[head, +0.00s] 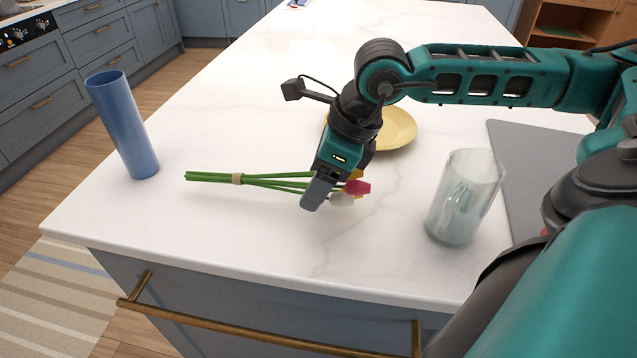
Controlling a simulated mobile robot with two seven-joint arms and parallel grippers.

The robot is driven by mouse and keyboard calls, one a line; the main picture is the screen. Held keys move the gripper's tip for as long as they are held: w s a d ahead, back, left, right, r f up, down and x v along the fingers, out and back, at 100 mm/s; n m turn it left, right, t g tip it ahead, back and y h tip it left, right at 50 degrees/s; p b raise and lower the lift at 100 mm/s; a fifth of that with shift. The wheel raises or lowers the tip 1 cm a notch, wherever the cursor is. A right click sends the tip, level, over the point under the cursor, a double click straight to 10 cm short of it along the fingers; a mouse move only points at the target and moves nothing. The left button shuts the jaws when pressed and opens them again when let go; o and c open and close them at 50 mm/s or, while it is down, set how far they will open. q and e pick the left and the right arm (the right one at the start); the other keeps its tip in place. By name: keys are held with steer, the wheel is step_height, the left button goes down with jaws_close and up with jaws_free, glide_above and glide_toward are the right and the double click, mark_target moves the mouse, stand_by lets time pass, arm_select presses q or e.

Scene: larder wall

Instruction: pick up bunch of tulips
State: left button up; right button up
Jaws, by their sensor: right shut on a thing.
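The bunch of tulips (268,181) lies on the white countertop near its front edge. Its green stems point left and are tied with a tan band (238,179). Red, white and yellow heads show at its right end. My right gripper (313,199) reaches down over the stems just left of the heads and is shut on the bunch. The fingers and wrist hide part of the stems and heads. Whether the bunch is clear of the counter cannot be told. My left gripper is not in view.
A tall blue vase (122,125) stands at the left edge of the counter (250,110). A yellow plate (398,130) lies behind my gripper. A grey mat (525,165) lies at right.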

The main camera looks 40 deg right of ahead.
step_height(320, 180, up, 18)
steer(key=p, duration=0.3)
stand_by(0.6)
